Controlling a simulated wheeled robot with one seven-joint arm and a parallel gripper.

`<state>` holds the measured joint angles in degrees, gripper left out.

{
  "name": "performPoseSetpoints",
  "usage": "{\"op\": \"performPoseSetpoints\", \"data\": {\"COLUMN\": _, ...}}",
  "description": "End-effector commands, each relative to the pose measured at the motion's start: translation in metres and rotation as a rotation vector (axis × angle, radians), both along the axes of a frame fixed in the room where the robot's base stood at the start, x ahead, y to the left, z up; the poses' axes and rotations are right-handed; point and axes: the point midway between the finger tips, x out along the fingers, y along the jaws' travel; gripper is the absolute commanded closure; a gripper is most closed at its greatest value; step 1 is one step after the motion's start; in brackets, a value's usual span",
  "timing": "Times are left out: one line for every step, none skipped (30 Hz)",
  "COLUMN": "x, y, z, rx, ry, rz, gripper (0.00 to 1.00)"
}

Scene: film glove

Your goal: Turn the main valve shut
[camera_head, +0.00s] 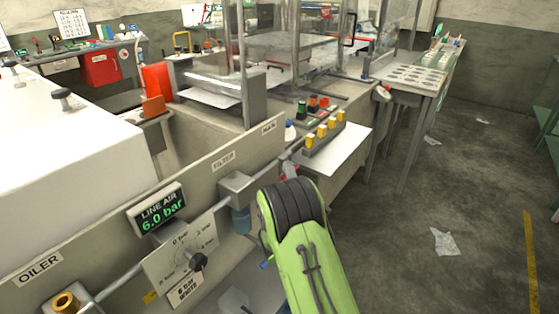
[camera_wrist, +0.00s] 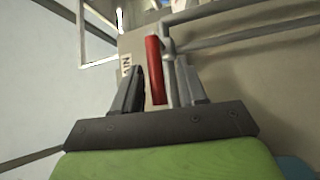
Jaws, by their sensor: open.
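The main valve's red lever (camera_wrist: 154,62) stands nearly upright in the wrist view, on a grey pipe fitting (camera_wrist: 168,47). My gripper (camera_wrist: 160,68) is open, and the lever shows in the gap between its two fingers, nearer the left one. I cannot tell whether either finger touches it. My arm hides the gripper and most of the valve there.
Grey pipes (camera_wrist: 250,38) run right from the valve. In the head view, the panel holds a 6.0 bar display (camera_head: 160,208), a dial with a black knob (camera_head: 197,262) and a filter unit (camera_head: 238,187). A button box (camera_head: 325,134) stands above.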

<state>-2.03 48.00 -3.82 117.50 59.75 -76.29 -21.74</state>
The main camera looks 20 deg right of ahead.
Motion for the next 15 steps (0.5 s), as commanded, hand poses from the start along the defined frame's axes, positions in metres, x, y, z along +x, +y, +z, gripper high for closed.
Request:
{"op": "performPoseSetpoints", "data": {"x": -0.0011, "y": -0.0019, "z": 0.0011, "rx": 0.000, "ry": 0.001, "rz": -0.001, "gripper": 0.58}}
{"op": "performPoseSetpoints", "data": {"x": -0.0014, "y": -0.0025, "z": 0.0012, "rx": 0.000, "ry": 0.001, "rz": -0.001, "gripper": 0.58}}
{"op": "performPoseSetpoints", "data": {"x": -0.0018, "y": -0.0029, "z": 0.0012, "rx": 0.000, "ry": 0.001, "rz": 0.000, "gripper": 0.58}}
{"op": "performPoseSetpoints", "data": {"x": -0.0020, "y": -0.0031, "z": 0.0012, "rx": 0.000, "ry": 0.001, "rz": 0.000, "gripper": 0.58}}
{"op": "performPoseSetpoints", "data": {"x": -0.0021, "y": -0.0032, "z": 0.0012, "rx": 0.000, "ry": 0.001, "rz": 0.000, "gripper": 0.58}}
{"op": "performPoseSetpoints", "data": {"x": -0.0021, "y": -0.0031, "z": 0.0011, "rx": 0.000, "ry": 0.001, "rz": 0.001, "gripper": 0.58}}
{"op": "performPoseSetpoints", "data": {"x": -0.0020, "y": -0.0031, "z": 0.0010, "rx": 0.000, "ry": 0.001, "rz": 0.001, "gripper": 0.58}}
{"op": "performPoseSetpoints", "data": {"x": -0.0020, "y": -0.0030, "z": 0.0009, "rx": 0.000, "ry": 0.001, "rz": 0.001, "gripper": 0.58}}
{"op": "performPoseSetpoints", "data": {"x": -0.0020, "y": -0.0030, "z": 0.0008, "rx": 0.000, "ry": 0.001, "rz": 0.001, "gripper": 0.58}}
{"op": "performPoseSetpoints", "data": {"x": -0.0020, "y": -0.0029, "z": 0.0008, "rx": 0.000, "ry": 0.001, "rz": 0.001, "gripper": 0.58}}
{"op": "performPoseSetpoints", "data": {"x": -0.0020, "y": -0.0029, "z": 0.0008, "rx": 0.000, "ry": 0.001, "rz": 0.001, "gripper": 0.58}}
{"op": "performPoseSetpoints", "data": {"x": -0.0019, "y": -0.0029, "z": 0.0008, "rx": 0.000, "ry": 0.001, "rz": 0.001, "gripper": 0.65}}
{"op": "performPoseSetpoints", "data": {"x": -0.0019, "y": -0.0029, "z": 0.0008, "rx": 0.000, "ry": 0.001, "rz": 0.001, "gripper": 0.69}}
{"op": "performPoseSetpoints", "data": {"x": -0.0019, "y": -0.0029, "z": 0.0008, "rx": 0.000, "ry": 0.001, "rz": 0.001, "gripper": 0.74}}
{"op": "performPoseSetpoints", "data": {"x": -0.0019, "y": -0.0028, "z": 0.0009, "rx": 0.000, "ry": 0.001, "rz": 0.001, "gripper": 0.80}}
